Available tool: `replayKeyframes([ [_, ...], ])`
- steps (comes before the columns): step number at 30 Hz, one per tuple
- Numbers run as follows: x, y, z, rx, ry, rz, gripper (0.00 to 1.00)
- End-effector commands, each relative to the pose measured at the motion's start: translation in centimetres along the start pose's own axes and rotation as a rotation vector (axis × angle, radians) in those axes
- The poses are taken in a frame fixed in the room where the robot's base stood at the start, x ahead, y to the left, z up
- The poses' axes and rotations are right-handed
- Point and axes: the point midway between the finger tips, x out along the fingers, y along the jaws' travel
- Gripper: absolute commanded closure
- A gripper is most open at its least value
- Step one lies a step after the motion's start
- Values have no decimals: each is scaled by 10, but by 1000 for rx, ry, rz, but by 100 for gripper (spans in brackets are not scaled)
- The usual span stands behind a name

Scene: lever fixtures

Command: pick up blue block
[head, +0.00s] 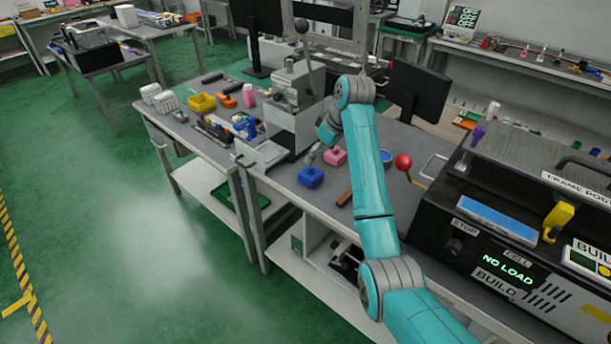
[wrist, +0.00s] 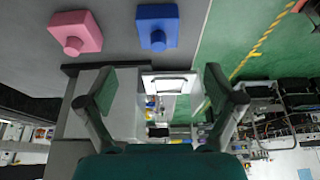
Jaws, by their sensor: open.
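The blue block (head: 311,177) sits on the grey bench near its front edge, with a round knob on top. It also shows at the top of the wrist view (wrist: 157,27), beside the pink block. The pink block (head: 335,157) stands just behind and to the right of it, and it also shows in the wrist view (wrist: 76,33). My gripper (wrist: 158,85) is open and empty in the wrist view, its two fingers wide apart. Both blocks lie beyond the fingertips, untouched. In the head view my gripper is small and partly hidden by my arm, above the bench near the blocks.
A grey press-like machine (head: 297,100) stands left of the blocks. A red-knobbed lever (head: 403,162) and a black control console (head: 500,230) are to the right. A brown bar (head: 344,198) lies right of the blue block. Small parts and a yellow bin (head: 202,103) crowd the bench's left.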

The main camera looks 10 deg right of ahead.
Motion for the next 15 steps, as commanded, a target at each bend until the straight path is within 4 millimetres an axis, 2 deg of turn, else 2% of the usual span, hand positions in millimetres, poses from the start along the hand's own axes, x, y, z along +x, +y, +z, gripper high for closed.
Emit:
replayKeyframes([
  [7,36,-1,1,-2,-4,-3,8],
  [15,56,0,1,0,-2,-1,8],
])
